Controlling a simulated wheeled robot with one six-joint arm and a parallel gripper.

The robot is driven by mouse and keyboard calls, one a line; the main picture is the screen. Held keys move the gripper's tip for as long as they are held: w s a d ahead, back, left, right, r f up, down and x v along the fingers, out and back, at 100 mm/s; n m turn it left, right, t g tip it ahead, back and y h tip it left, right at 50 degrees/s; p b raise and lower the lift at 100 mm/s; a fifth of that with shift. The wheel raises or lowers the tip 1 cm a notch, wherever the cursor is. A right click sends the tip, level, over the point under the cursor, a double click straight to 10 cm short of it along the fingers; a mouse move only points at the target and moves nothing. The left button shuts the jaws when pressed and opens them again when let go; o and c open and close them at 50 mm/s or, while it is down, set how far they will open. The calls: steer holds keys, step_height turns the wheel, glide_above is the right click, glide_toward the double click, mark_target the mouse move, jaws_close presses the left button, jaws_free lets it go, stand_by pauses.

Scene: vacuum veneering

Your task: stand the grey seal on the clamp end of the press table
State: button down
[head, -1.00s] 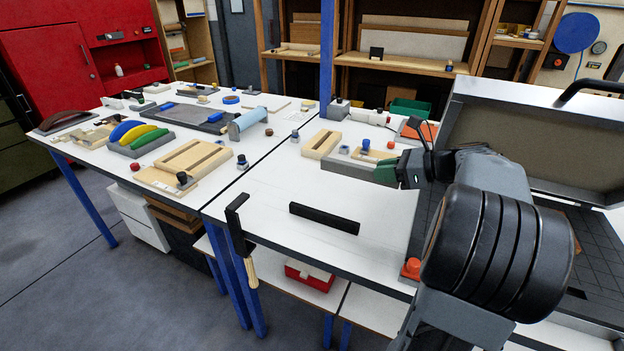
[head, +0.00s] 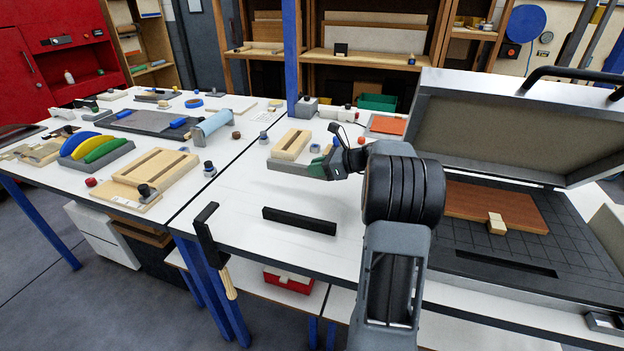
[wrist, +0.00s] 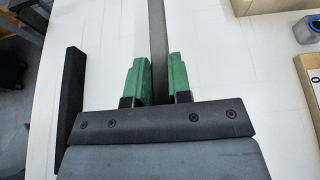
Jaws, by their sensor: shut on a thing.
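My gripper (head: 318,167) hangs over the white press table (head: 238,208), right of its middle. In the wrist view its green fingers (wrist: 158,78) are shut on the grey seal (wrist: 156,30), a long narrow strip that runs away from them. In the head view the seal (head: 287,166) points left from the fingers, low over the table; I cannot tell if it touches the top. A black clamp (head: 205,213) with a wooden handle grips the table's front left corner. The seal's near end is hidden between the fingers.
A black bar (head: 298,221) lies near the table's front edge, and shows left of the fingers in the wrist view (wrist: 72,95). A slotted wooden block (head: 291,145) is behind the seal. The open press (head: 480,262) stands right. The table's left part is mostly clear.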

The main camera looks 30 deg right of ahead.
mark_target(314, 178)
steer(key=shift+w+a+f, duration=0.1)
steer(key=shift+w+f, duration=0.1)
steer(key=shift+f, duration=0.05)
steer(key=f, duration=0.3)
steer(key=shift+w, duration=0.35)
steer(key=shift+f, duration=0.35)
steer(key=shift+f, duration=0.1)
steer(key=shift+f+b, duration=0.1)
steer(key=shift+b, duration=0.2)
steer(key=c, duration=1.1)
jaws_free()
steer(key=shift+o, duration=0.2)
